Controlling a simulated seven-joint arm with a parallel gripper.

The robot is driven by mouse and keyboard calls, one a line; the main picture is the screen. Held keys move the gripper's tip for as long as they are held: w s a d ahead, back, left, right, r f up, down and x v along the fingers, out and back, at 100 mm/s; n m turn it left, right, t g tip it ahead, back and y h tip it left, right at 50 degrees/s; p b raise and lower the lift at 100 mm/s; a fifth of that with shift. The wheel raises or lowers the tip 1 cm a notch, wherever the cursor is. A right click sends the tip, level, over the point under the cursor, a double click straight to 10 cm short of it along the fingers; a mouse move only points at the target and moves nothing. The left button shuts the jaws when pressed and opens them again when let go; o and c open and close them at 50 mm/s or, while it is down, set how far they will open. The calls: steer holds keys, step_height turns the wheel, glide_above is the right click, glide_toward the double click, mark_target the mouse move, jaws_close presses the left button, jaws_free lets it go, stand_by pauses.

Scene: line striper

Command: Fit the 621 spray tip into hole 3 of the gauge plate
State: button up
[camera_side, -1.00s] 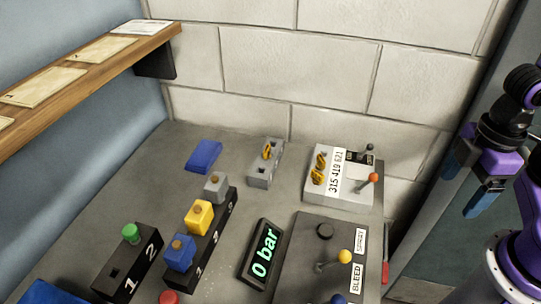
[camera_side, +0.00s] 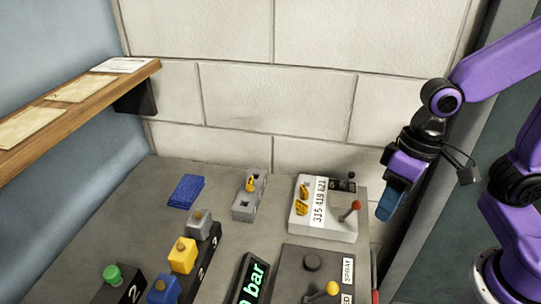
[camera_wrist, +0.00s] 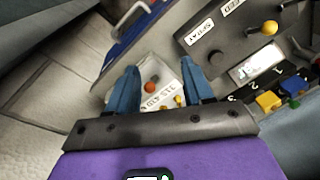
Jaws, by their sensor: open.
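The grey gauge plate (camera_side: 240,211) lies on the bench near the back wall. An orange spray tip (camera_side: 251,184) stands in it, with a dark hole nearer the front; I cannot read hole numbers. To its right is the white tip rack (camera_side: 335,228), labelled 315 419 621. Two orange tips (camera_side: 301,207) are in it, and the slot at the 621 end looks empty. My gripper (camera_side: 390,205) hangs in the air right of the rack. In the wrist view, my gripper (camera_wrist: 162,88) is open and empty, with the rack (camera_wrist: 155,70) seen beyond its fingers.
Blocks with coloured plugs (camera_side: 183,255) are at front left. A blue pad (camera_side: 187,191) lies left of the plate. A wooden shelf (camera_side: 80,95) hangs at left.

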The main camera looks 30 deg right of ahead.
steer(key=w+a+m+y, duration=0.1)
steer(key=w+a+m, duration=0.4)
steer(key=w+m, duration=0.25)
steer(key=m+t+y, duration=0.1)
steer(key=m+t, duration=0.3)
steer(key=m, duration=1.8)
glide_toward(252, 181)
steer(key=shift+x, duration=4.5)
steer(key=c, duration=0.8)
